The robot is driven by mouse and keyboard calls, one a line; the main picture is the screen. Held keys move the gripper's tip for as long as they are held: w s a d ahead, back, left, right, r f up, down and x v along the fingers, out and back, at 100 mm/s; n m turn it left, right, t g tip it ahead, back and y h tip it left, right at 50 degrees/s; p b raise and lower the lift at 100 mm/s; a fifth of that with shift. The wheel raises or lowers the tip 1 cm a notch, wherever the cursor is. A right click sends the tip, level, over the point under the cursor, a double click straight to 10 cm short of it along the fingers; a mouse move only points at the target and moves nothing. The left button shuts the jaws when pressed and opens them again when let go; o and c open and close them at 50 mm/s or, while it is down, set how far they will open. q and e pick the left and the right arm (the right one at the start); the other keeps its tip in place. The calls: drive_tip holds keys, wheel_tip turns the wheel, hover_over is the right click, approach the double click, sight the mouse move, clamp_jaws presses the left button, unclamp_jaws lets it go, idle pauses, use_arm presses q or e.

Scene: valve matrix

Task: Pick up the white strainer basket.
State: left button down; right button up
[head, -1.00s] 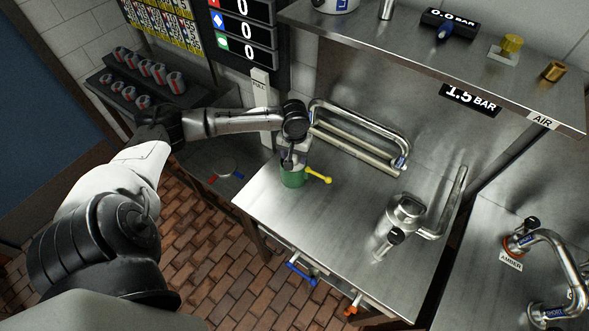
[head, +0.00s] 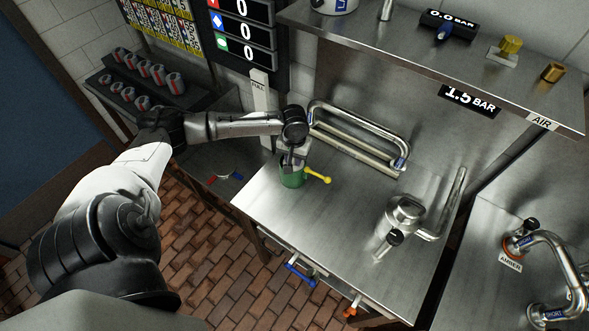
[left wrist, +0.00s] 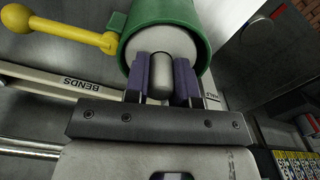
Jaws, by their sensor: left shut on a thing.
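The white strainer basket (left wrist: 190,38) sits inside a green cylindrical housing (left wrist: 124,55) with a yellow ball-ended handle (left wrist: 60,32). In the head view the green housing (head: 292,180) stands on the steel bench. My left gripper (left wrist: 161,76) comes in at the housing's open end. Its purple-padded fingers are shut on the basket's grey rounded knob, one finger on each side. It also shows above the housing in the head view (head: 291,160). How deep the basket sits is hidden. My right gripper is not in view.
Bent steel pipes (head: 357,136) lie behind the housing. A steel fitting with a bent pipe (head: 406,210) stands to the right on the bench. A shelf (head: 470,70) with gauges and brass parts runs above. The bench front (head: 300,225) is clear.

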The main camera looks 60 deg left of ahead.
use_arm(q)
drive_tip(key=shift+s+f, duration=0.2)
drive_tip(key=shift+f, duration=0.05)
